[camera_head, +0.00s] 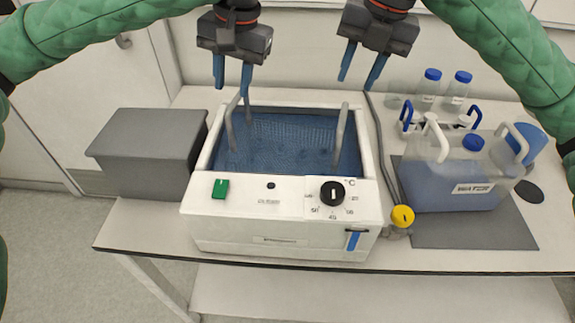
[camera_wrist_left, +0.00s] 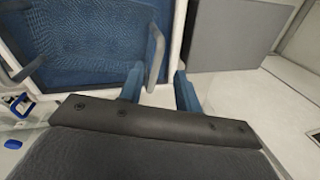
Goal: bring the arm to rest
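My left gripper (camera_head: 232,80) hangs above the back left of a white water bath (camera_head: 280,235). Its blue fingers are apart with nothing held between them. The left wrist view also shows the left gripper (camera_wrist_left: 158,90), with the bath's left grey handle (camera_wrist_left: 155,55) appearing between or just beyond the fingers; I cannot tell if they touch. My right gripper (camera_head: 361,68) hangs above the back right of the bath, near the right grey handle (camera_head: 340,135). Its fingers are apart and empty. Both arms wear green quilted sleeves.
A grey box (camera_head: 150,150) stands left of the bath. A water canister (camera_head: 455,185) stands on a dark mat (camera_head: 480,230) at right, with blue-capped bottles (camera_head: 430,85) behind. A yellow-capped valve (camera_head: 402,216) and hose (camera_head: 380,140) lie beside the bath.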

